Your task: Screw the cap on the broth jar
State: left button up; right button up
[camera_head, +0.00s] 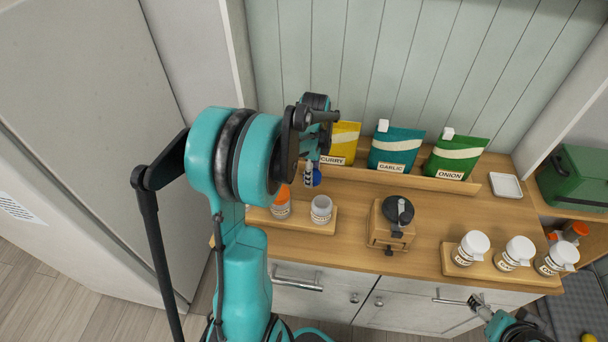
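An uncapped clear jar (321,210) with a pale label stands upright on the small wooden tray at the left of the counter. I cannot read its label. My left gripper (311,176) is above this jar, pointing down, and appears shut on a small blue cap (317,179). The cap is apart from the jar's rim. My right gripper (477,301) is low at the counter's front edge, away from the jars. Its fingers are too small to tell open from shut.
An orange-capped jar (281,205) stands left of the clear jar. A wooden grinder (393,229) with a dark top is to the right. Several white-capped jars (514,252) fill the right tray (488,272). Curry, garlic (396,149) and onion (457,156) packets line the back. The central counter is partly clear.

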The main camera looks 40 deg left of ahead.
pick_arm(q)
jog(key=w+d+r+p, duration=0.1)
jog(key=w+d+r, duration=0.1)
jog(key=d+r, duration=0.3)
jog(key=d, duration=0.3)
jog(key=shift+w+d+r+p, duration=0.15)
jog(key=shift+w+d+p, duration=0.15)
pick_arm(e)
jog(key=shift+r, duration=0.95)
jog(key=shift+o, duration=0.2)
